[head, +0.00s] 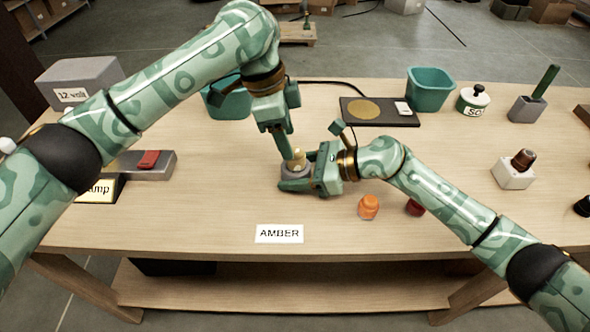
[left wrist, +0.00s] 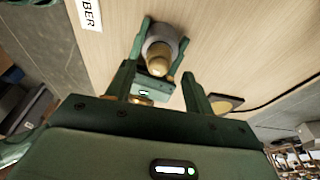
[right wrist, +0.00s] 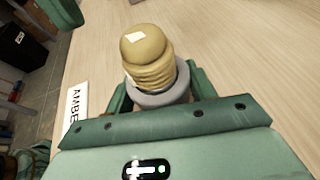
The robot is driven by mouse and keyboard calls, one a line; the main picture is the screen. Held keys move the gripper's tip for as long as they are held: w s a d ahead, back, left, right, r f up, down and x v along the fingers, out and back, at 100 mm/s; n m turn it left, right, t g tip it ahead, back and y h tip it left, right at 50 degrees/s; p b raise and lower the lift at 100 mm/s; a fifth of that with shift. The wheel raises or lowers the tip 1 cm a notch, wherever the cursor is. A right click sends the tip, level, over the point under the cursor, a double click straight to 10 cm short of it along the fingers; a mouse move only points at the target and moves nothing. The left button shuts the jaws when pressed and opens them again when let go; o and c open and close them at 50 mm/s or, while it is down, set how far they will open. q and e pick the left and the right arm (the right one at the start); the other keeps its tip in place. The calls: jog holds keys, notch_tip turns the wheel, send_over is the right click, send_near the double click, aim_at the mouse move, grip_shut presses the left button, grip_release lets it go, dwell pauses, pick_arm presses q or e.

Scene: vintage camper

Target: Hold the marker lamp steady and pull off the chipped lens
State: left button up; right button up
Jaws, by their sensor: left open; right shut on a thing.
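The marker lamp stands upright on the table, with a grey round base (right wrist: 160,97) and a dull yellow ribbed lens (right wrist: 147,55) on top. A pale patch shows on the lens dome. In the head view the lens (head: 298,157) is partly hidden by my left gripper. My right gripper (head: 292,180) is shut on the grey base, with one finger on each side of it. My left gripper (left wrist: 160,80) is open above the lamp, fingers pointing down. In the left wrist view the lens (left wrist: 159,60) lies between and beyond its fingertips, not gripped.
An orange lens (head: 368,206) and a dark red lens (head: 414,207) sit right of the lamp. The AMBER card (head: 279,233) lies in front.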

pick_arm(q)
jog(key=shift+x, duration=2.4)
jog(key=c, duration=1.1)
jog(key=shift+r, duration=0.25)
jog(key=shift+d+v, duration=0.15)
jog(key=shift+v, duration=0.45)
jog(key=shift+d+v, duration=0.15)
jog(key=shift+v, duration=0.5)
jog(key=shift+r, duration=0.15)
jog(key=shift+d+v, duration=0.2)
jog(key=shift+v, duration=0.75)
jog(key=shift+d+v, duration=0.25)
jog(key=shift+v, duration=0.65)
jog(key=shift+r, duration=0.1)
